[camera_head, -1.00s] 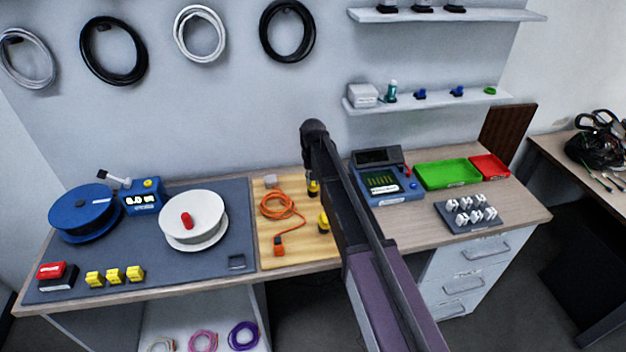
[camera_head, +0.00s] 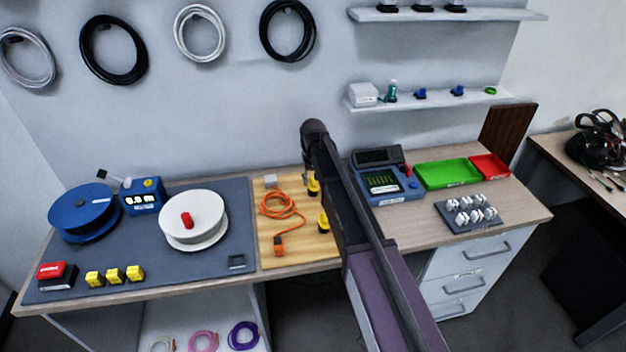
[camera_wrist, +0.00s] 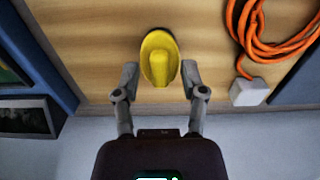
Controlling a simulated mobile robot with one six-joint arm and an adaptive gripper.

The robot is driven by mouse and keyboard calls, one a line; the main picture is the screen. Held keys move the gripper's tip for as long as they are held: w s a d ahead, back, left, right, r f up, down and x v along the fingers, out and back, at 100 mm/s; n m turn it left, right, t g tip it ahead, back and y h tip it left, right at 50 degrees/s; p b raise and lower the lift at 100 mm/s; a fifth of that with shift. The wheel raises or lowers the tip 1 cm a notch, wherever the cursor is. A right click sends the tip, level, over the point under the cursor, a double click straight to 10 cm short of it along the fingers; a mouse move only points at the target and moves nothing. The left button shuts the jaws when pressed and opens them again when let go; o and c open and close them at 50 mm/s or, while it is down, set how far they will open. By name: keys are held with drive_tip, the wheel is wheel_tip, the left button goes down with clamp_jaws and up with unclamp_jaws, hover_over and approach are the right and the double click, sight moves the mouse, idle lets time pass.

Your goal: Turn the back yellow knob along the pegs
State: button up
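The back yellow knob (camera_head: 313,188) stands on the wooden board (camera_head: 265,250), partly hidden by my arm in the head view. In the wrist view the yellow knob (camera_wrist: 160,62) has a raised grip bar that runs up and down the picture. My gripper (camera_wrist: 160,70) is open, with one grey finger on each side of the knob and a small gap visible on both sides. The front yellow knob (camera_head: 323,223) is nearer the board's front edge. I cannot make out the pegs clearly.
An orange cable coil (camera_head: 281,206) lies left of the knobs, with a grey block (camera_head: 270,181) behind it. A blue tester (camera_head: 388,190) stands right of the board. A white spool (camera_head: 193,218) is on the grey mat at left.

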sight(313, 181)
drive_tip(key=shift+w+m, duration=0.1)
drive_tip(key=shift+m, duration=0.4)
drive_tip(key=m, duration=0.3)
drive_tip(key=shift+m, duration=0.3)
drive_tip(key=m, duration=0.4)
drive_tip(key=shift+m, duration=0.3)
drive_tip(key=m, duration=0.8)
drive_tip(key=shift+m, duration=0.3)
drive_tip(key=shift+r+p, duration=0.4)
drive_tip(key=shift+p, duration=0.05)
wheel_tip(313, 181, up, 13)
drive_tip(key=p, duration=1.3)
drive_tip(key=s+d+f+n+b, duration=0.6)
drive_tip(key=s+d, duration=0.4)
drive_tip(key=s, duration=0.1)
drive_tip(key=s+d+f+n+b, duration=0.6)
drive_tip(key=s+d+n, duration=0.1)
drive_tip(key=s+d, duration=0.4)
drive_tip(key=shift+s+d, duration=0.3)
drive_tip(key=shift+s, duration=0.5)
